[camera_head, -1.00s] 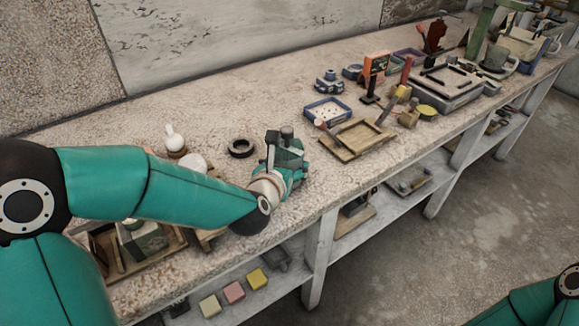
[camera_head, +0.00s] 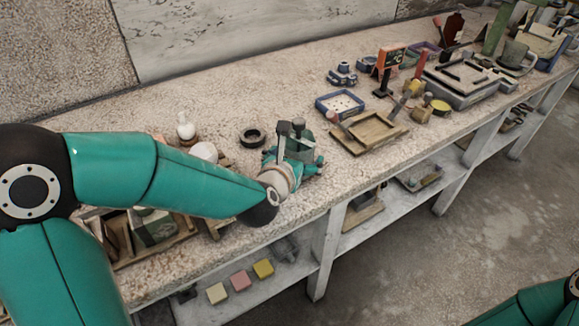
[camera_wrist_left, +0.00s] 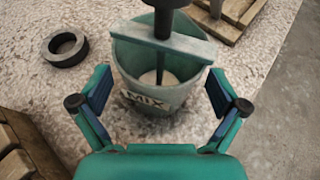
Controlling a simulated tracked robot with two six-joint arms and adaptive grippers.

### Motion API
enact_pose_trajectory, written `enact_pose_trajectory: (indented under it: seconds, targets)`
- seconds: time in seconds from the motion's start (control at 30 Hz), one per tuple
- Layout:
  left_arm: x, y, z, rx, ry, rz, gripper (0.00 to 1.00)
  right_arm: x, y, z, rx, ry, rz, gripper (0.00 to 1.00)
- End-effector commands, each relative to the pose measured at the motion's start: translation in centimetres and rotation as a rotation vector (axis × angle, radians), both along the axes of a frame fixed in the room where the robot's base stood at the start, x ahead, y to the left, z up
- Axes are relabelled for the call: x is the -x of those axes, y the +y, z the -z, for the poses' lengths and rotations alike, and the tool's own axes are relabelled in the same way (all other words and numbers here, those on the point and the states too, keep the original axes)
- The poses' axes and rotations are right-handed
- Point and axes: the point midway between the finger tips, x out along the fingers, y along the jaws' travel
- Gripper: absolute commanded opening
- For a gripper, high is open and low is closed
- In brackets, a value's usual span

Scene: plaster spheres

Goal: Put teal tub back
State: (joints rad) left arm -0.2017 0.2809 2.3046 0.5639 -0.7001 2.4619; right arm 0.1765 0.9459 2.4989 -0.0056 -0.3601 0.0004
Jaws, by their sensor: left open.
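The teal tub (camera_wrist_left: 160,100), labelled MIX, stands on the speckled bench top in the left wrist view. A grey bar lies across its mouth, and a dark rod (camera_wrist_left: 161,55) goes down into it from above. My left gripper (camera_wrist_left: 160,78) is open, with one finger on each side of the tub's near part and visible gaps to its wall. In the head view my left gripper (camera_head: 294,160) is at the bench's front part, and it partly hides the tub. My right gripper is not in view; only a teal part of that arm shows at the lower right.
A black ring (camera_head: 252,138) lies left of the tub. A wooden tray (camera_head: 366,133) and a blue-rimmed tray (camera_head: 340,103) are to the right. A white bulb-shaped piece (camera_head: 186,127) and a pale sphere (camera_head: 205,152) stand left. The bench behind is clear.

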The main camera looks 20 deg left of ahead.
Motion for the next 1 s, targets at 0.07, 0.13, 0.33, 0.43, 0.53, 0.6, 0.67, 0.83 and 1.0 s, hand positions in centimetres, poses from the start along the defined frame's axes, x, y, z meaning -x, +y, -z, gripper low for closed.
enact_pose_trajectory:
  seconds: [0.07, 0.13, 0.33, 0.43, 0.53, 0.6, 0.67, 0.83, 1.0]
  targets:
    - [1.1, -0.1, -0.5, 0.000, -0.003, 0.001, 0.98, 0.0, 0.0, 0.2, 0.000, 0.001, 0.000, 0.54]
    - [2.3, -0.1, -1.0, 0.000, -0.004, 0.003, 0.98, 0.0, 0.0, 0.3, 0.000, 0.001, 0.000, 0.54]
    - [6.2, -0.3, -2.9, 0.001, -0.005, 0.004, 0.98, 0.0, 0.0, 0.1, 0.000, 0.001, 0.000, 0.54]
    - [8.0, -0.4, -3.5, 0.001, -0.004, 0.004, 0.98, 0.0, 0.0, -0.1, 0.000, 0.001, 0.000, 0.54]
    - [9.1, -0.4, -4.0, 0.001, -0.006, 0.002, 0.98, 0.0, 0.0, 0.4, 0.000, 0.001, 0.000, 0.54]
    - [9.7, -0.4, -4.2, 0.001, -0.004, 0.002, 0.98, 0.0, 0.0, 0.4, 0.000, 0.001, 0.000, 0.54]
    - [10.0, -0.4, -4.3, 0.001, -0.003, 0.002, 0.98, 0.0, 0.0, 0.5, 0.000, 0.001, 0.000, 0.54]
    - [10.4, -0.4, -4.5, -0.001, 0.000, 0.001, 0.98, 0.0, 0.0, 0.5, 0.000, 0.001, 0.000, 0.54]
    - [10.4, -0.4, -4.4, -0.001, 0.000, 0.001, 0.98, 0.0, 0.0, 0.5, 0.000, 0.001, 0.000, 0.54]
